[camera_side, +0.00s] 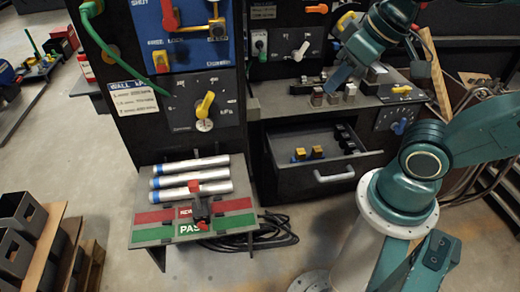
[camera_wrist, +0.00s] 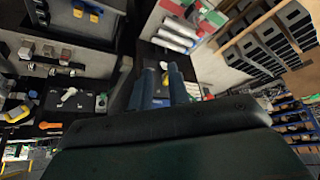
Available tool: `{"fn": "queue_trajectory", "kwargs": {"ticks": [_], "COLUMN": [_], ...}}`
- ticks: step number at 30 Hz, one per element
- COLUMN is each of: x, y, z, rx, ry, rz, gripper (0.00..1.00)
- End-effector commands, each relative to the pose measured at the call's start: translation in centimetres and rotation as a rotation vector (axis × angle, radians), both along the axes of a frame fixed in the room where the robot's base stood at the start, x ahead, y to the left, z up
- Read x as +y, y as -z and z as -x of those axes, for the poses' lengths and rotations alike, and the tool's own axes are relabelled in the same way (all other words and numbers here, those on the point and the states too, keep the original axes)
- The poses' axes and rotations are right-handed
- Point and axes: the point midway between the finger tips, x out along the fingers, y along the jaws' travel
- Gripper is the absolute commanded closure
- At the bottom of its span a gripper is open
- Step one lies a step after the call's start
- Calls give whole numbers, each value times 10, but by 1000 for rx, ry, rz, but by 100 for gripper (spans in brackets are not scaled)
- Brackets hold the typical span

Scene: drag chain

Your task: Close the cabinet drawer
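The cabinet drawer (camera_side: 370,160) is pulled out below the bench top in the side view. Its curved grey handle (camera_side: 334,176) is on the front face. Yellow and dark blocks lie inside it. In the wrist view, part of the drawer (camera_wrist: 105,8) with yellow blocks shows at the top left. My gripper (camera_side: 332,88) is above the bench top, higher than the drawer and apart from its handle. In the wrist view, my gripper's two fingers (camera_wrist: 163,82) have a gap between them, with a blue panel visible through it. No held object is visible.
The bench top (camera_side: 275,100) above the drawer carries small blocks and a yellow knob. A test table (camera_side: 150,214) with silver cylinders stands left of the drawer. Black cables (camera_side: 265,232) lie on the floor below. Floor in front of the drawer is partly clear.

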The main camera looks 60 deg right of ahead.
Motion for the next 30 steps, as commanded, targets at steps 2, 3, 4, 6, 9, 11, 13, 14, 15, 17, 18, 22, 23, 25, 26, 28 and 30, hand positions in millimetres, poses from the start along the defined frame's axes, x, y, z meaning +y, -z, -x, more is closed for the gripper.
{"fn": "queue_trajectory", "kwargs": {"ticks": [2,3,4,6,9,11,13,14,15,17,18,22,23,25,26,28,30], "x": [-2,-3,-4,-6,-11,-14,-17,-19,-21,-24,-26,-33,-35,-39,-41,-45,-49], "y": [5,8,10,17,29,37,46,51,56,66,72,93,98,110,115,127,139], "z": [-6,-10,-13,-22,-35,-42,-51,-55,-59,-66,-70,-82,-84,-89,-91,-96,-100], "rx": [15,21,27,40,62,73,83,87,91,98,102,106,105,103,101,96,89], "ry": [44,73,99,167,279,350,433,467,514,584,629,775,809,884,917,991,1063], "rz": [-16,-26,-34,-55,-84,-102,-117,-124,-132,-141,-146,-159,-161,-165,-166,-168,-167], "gripper": [98,100,100,100,100,100,100,100,100,100,100,100,100,100,100,100,100]}}
